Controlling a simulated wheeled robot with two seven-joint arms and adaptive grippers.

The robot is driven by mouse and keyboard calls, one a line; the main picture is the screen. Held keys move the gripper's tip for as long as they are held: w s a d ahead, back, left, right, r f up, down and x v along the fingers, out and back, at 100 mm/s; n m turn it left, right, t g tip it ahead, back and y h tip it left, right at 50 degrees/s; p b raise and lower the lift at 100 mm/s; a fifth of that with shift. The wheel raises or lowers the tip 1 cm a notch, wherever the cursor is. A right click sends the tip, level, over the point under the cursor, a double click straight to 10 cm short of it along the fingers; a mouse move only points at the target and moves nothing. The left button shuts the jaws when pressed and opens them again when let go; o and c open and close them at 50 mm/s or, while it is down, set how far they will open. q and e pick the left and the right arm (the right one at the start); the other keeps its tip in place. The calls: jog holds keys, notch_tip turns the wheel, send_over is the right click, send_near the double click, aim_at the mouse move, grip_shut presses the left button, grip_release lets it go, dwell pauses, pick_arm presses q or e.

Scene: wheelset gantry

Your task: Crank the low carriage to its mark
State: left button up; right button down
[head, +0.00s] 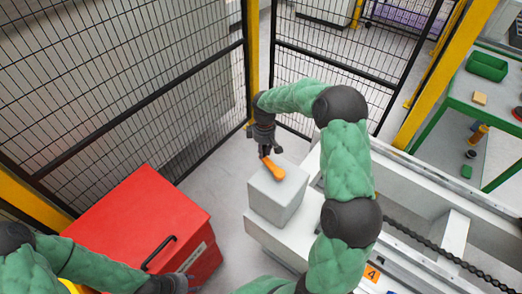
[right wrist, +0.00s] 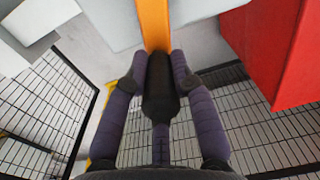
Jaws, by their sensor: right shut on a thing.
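An orange crank arm (head: 273,169) lies over the top of a pale grey box (head: 276,194) in the head view. In the right wrist view the orange arm (right wrist: 154,25) runs up from a black handle (right wrist: 160,92). My right gripper (head: 264,150) is shut on that handle, with a finger on each side of it. My left gripper (head: 176,284) is at the bottom edge, beside the red cabinet, and its fingers are too cut off to read. I cannot clearly make out the low carriage or its mark.
A red cabinet (head: 140,225) with a black handle stands at left. Black mesh fence (head: 120,80) and yellow posts close off the back. A long pale bed with a chain (head: 430,245) and an orange "4" label (head: 372,273) lies at right. A green-framed table (head: 455,95) stands beyond.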

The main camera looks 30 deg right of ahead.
jog(key=d+m+p, duration=0.1)
jog(key=d+m, duration=0.2)
jog(key=shift+d+r+m+p, duration=0.2)
jog(key=shift+d+m+p, duration=0.1)
jog(key=shift+p, duration=0.05)
jog(key=d+m, duration=0.1)
jog(key=s+d+m+p, duration=0.1)
jog(key=shift+d+m, duration=0.15)
jog(key=shift+m, duration=0.25)
jog(key=s+d+m, duration=0.1)
jog(key=d+m, duration=0.1)
jog(key=shift+s+m+p, duration=0.1)
jog(key=shift+m+p, duration=0.2)
jog(key=shift+s+d+f+m+p, duration=0.1)
jog(key=shift+s+d+m+p, duration=0.1)
jog(key=shift+s+d+m, duration=0.35)
jog(key=shift+s+d+m+p, duration=0.15)
jog(key=shift+s+d+m, duration=0.15)
jog(key=shift+s+m, duration=0.45)
jog(key=shift+s+d+f+m+p, duration=0.1)
jog(key=shift+s+d+m+p, duration=0.1)
jog(key=shift+s+d+m, duration=0.35)
jog(key=shift+a, duration=0.1)
jog(key=c, duration=1)
grip_release()
jog(key=shift+a, duration=0.1)
